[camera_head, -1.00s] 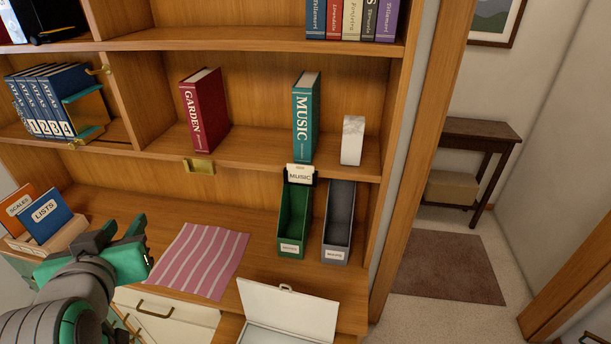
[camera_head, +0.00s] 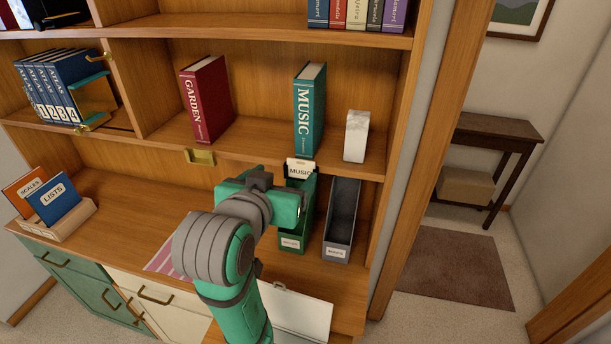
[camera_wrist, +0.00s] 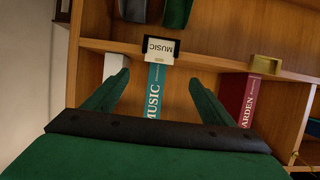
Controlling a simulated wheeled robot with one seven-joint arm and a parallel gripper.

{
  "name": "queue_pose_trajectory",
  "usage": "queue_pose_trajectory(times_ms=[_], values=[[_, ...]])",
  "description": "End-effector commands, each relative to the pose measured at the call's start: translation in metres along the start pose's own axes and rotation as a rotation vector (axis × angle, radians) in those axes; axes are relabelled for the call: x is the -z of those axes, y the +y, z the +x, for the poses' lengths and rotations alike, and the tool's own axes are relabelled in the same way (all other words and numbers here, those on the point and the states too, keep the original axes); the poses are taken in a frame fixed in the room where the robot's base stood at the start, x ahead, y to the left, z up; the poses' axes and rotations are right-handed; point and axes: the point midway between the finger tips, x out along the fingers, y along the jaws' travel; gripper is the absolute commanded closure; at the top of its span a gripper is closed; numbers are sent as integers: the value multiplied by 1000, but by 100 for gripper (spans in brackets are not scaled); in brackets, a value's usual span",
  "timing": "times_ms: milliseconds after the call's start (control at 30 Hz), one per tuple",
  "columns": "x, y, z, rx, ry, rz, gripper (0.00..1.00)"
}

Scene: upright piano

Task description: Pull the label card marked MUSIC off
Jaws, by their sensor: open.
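The white MUSIC label card (camera_head: 299,170) sits in a dark holder on the shelf edge, below the teal MUSIC book (camera_head: 309,110). In the wrist view the card (camera_wrist: 160,48) appears upside down, beyond and between my fingers. My gripper (camera_wrist: 152,92) is open and empty, with its two green fingers spread apart. In the head view my arm reaches up in front of the desk, and the gripper (camera_head: 290,204) is close to the card, just below and left of it. My wrist hides the fingertips there. I see no contact with the card.
A green file box (camera_head: 293,240) and a grey file box (camera_head: 341,222) stand below the shelf. A red GARDEN book (camera_head: 206,100) and a pale block (camera_head: 356,136) stand on the shelf. A brass plate (camera_head: 200,157) is on the shelf edge, left of the card.

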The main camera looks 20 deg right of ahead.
Motion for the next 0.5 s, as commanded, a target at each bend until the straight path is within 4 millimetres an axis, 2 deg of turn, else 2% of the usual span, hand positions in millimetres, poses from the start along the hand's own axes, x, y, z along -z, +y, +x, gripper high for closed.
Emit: queue_pose_trajectory(times_ms=[167,500], values=[[-1,0,15,-2,-4,-3,23],[-1,-1,70,0,-4,-2,23]])
